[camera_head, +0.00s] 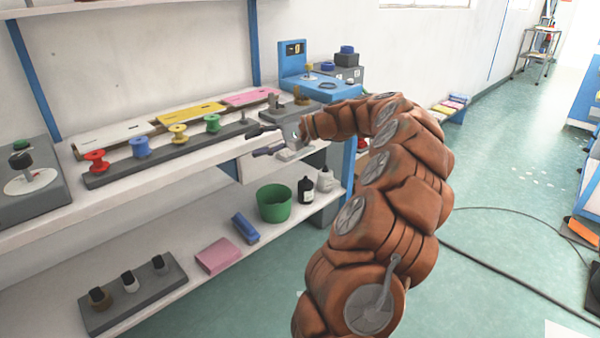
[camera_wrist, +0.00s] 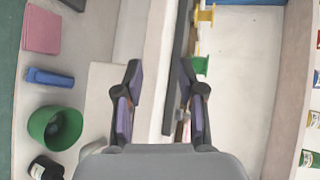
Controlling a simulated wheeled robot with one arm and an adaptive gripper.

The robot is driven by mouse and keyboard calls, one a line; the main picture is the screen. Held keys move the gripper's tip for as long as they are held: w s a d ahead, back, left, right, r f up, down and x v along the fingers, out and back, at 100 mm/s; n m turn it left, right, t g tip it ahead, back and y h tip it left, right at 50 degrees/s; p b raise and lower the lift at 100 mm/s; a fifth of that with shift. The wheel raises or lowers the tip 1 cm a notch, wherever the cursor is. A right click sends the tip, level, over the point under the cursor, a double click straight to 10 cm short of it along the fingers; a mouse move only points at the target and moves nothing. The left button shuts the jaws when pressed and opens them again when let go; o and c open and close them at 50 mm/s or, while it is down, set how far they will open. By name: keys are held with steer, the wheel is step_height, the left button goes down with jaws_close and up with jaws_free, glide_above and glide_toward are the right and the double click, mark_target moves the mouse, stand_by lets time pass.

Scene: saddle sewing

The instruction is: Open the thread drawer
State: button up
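The thread drawer looks like the white box (camera_head: 258,169) under the bench top in the head view. A pale block at the left of the wrist view (camera_wrist: 98,98) may be the same box. Its handle cannot be made out, and my gripper and arm hide part of its front. My gripper (camera_head: 263,141) is open at the bench's front edge, beside the box. In the wrist view my gripper's fingers (camera_wrist: 160,80) stand apart, with the white bench edge (camera_wrist: 155,50) in the gap behind them. I cannot tell whether they touch anything.
On the bench, a grey rack (camera_head: 165,157) holds several thread spools, including a green spool (camera_head: 212,123). A green bucket (camera_head: 274,203), dark bottle (camera_head: 306,190), blue item (camera_head: 245,228) and pink block (camera_head: 217,256) occupy the lower shelf. Open floor lies at the right.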

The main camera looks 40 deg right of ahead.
mark_target(300, 153)
steer(key=s+d+f+m+t+h+b, duration=0.25)
steer(key=d+f, duration=0.25)
steer(key=d, duration=0.5)
steer(key=s+d+f+m+t+h+b, duration=0.1)
steer(key=s+d+f+m+t+b, duration=0.2)
steer(key=d, duration=0.6)
steer(key=shift+n+g, duration=0.65)
steer(key=shift+g, duration=0.1)
steer(key=shift+d+f+b+x, duration=0.1)
steer(key=shift+f+x, duration=0.05)
steer(key=shift+x, duration=1.15)
steer(key=shift+d+f+b+x, duration=0.1)
steer(key=shift+f+b+x, duration=0.05)
steer(key=shift+x, duration=1.2)
steer(key=shift+d+f+b+x, duration=0.1)
steer(key=shift+d+f+x, duration=0.05)
steer(key=shift+x, duration=1.15)
steer(key=shift+c, duration=0.2)
jaws_close()
